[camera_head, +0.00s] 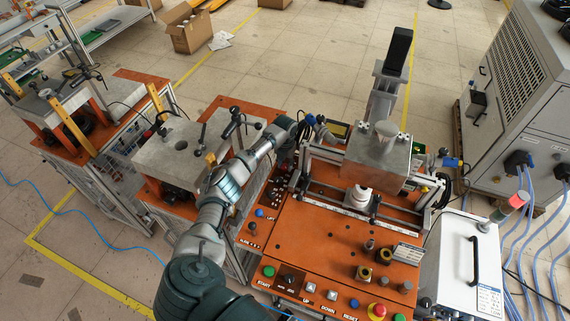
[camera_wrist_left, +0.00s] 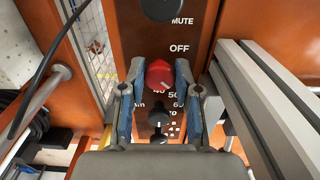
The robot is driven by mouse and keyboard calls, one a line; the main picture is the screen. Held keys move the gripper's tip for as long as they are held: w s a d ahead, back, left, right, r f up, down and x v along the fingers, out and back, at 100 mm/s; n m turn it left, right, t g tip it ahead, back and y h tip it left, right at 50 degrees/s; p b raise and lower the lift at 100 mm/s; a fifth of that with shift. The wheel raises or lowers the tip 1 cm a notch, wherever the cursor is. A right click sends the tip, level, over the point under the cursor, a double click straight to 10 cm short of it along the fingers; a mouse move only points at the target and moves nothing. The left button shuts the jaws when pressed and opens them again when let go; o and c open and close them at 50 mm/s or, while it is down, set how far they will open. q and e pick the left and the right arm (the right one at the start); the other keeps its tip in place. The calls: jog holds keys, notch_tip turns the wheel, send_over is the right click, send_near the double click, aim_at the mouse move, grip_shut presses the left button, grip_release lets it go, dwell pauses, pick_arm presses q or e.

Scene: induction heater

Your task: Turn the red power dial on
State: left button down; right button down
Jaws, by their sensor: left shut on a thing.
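My left gripper (camera_wrist_left: 156,80) is shut on the dial, one blue-padded finger on each side. In the head view my left arm reaches up from the bottom, and its gripper (camera_head: 291,152) is at the far end of a narrow orange control strip. The dial is hidden there by my arm and gripper. My right gripper is not in view.
Black knobs (camera_wrist_left: 158,120) sit on the panel below and above the dial. A metal rail (camera_wrist_left: 270,110) runs close on the right. In the head view, a metal block (camera_head: 375,163) stands right of my gripper, and an orange bench with buttons lies in front.

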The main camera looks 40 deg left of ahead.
aim_at(285, 166)
pick_arm(q)
jog(key=c, duration=0.9)
grip_release()
jog(key=shift+s, duration=0.1)
jog(key=shift+o, duration=0.5)
jog(key=shift+d+r, duration=0.1)
jog(key=shift+r, duration=0.05)
jog(key=shift+s+d, duration=0.1)
jog(key=shift+s, duration=0.05)
jog(key=shift+r, duration=0.3)
notch_tip(285, 166, up, 12)
jog(key=shift+f, duration=0.25)
jog(key=shift+f, duration=0.15)
